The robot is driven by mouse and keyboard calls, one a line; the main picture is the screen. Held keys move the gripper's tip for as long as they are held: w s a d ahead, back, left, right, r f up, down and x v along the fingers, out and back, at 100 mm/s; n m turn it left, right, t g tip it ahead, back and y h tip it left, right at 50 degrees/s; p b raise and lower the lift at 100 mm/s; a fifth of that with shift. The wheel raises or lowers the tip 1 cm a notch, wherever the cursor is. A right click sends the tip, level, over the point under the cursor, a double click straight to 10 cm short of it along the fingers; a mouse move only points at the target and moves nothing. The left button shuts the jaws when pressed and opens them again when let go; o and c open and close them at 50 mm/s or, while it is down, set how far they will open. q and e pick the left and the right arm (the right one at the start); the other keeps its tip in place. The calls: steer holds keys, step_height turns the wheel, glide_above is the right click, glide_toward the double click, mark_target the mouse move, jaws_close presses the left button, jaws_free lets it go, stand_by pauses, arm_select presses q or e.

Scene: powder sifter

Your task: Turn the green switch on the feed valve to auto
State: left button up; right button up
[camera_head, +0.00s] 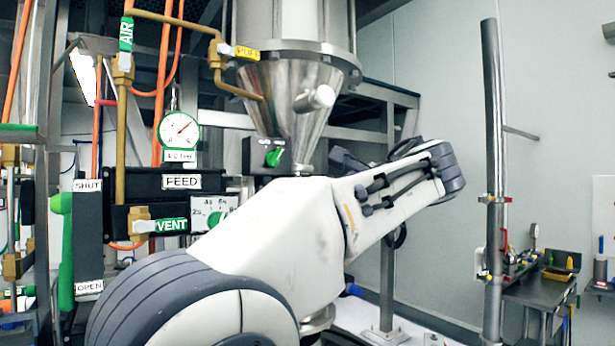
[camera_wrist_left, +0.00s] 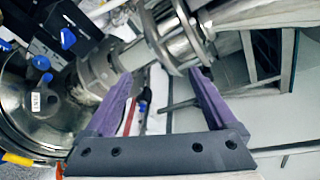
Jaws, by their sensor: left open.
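The feed valve's dark block with a FEED label (camera_head: 182,182) is at left centre in the head view. A green knob (camera_head: 216,218) sits on a white marked dial plate beside it, partly covered by my arm. Another green switch (camera_head: 274,158) is on a dark box below the steel cone. I cannot read an auto mark, nor tell which is the feed valve's switch. My left gripper (camera_wrist_left: 160,76) shows in the left wrist view with purple fingers wide apart, nothing clearly held between them. It is hidden in the head view. A blue-looking knob (camera_wrist_left: 68,38) on a black box is at upper left there.
The steel cone (camera_head: 300,95) hangs above my left arm, which crosses the centre. A pressure gauge (camera_head: 180,130), VENT valve (camera_head: 170,225) and a green-edged SHUT/OPEN lever panel (camera_head: 88,240) crowd the left. A metal post (camera_head: 493,170) and a bench (camera_head: 540,290) stand right.

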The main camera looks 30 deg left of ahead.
mark_target(278, 158)
arm_select(q)
steer(key=s+a+r+n+g+y, duration=0.1)
steer(key=s+a+r+n+y, duration=0.25)
steer(key=r, duration=0.55)
steer(key=shift+m, duration=0.95)
steer(key=p+x, duration=0.3)
steer(key=x, duration=0.8)
steer(key=shift+s+a+p, duration=0.1)
steer(key=shift+s+p, duration=0.05)
steer(key=shift+p, duration=0.25)
steer(key=shift+w+a, duration=0.2)
steer(key=shift+a, duration=0.15)
steer(key=c, duration=1.4)
steer(key=shift+f, duration=0.1)
